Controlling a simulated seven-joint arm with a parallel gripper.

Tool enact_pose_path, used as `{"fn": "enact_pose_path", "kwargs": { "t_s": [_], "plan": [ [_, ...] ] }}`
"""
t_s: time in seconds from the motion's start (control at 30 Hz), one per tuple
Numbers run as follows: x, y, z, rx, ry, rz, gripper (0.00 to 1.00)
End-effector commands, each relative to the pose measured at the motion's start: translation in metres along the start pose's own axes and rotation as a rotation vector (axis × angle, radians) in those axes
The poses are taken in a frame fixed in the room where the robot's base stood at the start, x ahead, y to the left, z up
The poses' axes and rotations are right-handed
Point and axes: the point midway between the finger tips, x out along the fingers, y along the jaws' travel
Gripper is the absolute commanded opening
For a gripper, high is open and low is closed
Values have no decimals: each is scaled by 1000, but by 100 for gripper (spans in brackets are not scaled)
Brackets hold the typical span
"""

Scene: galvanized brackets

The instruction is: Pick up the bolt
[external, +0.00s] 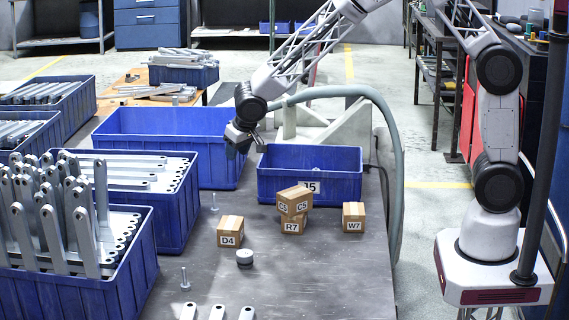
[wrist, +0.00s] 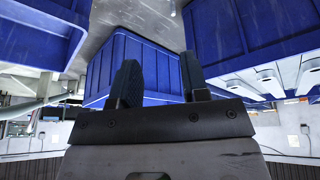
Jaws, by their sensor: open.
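A silver bolt (external: 185,278) stands upright, head down, on the dark table at the front left, beside the front blue bin. A second similar bolt (external: 214,202) stands farther back, near the box labelled D4. My gripper (external: 238,150) hangs above the table between the two rear blue bins, well away from both bolts. In the wrist view my gripper (wrist: 160,82) has its two dark fingers apart with nothing between them.
Cardboard boxes D4 (external: 230,232), R7 (external: 293,226) with C5 (external: 294,200) on top, and W7 (external: 353,217) stand mid-table. A grey round piece (external: 244,258) lies nearby. Blue bins (external: 310,187) and a bracket-filled bin (external: 125,290) surround them. The front right table is clear.

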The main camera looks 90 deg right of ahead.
Motion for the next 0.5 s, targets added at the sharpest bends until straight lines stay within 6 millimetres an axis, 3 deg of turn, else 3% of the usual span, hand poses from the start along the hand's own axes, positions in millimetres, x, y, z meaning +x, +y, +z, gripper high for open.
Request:
{"fn": "enact_pose_path", "kwargs": {
  "t_s": [0.03, 0.2, 0.33, 0.5],
  "plan": [
    [19, -3, -4, 12, -2, 3, 42],
    [68, -12, -16, 54, 5, 2, 42],
    [97, -17, -22, 79, 8, 0, 42],
    [116, -20, -26, 96, 12, -3, 42]
  ]
}}
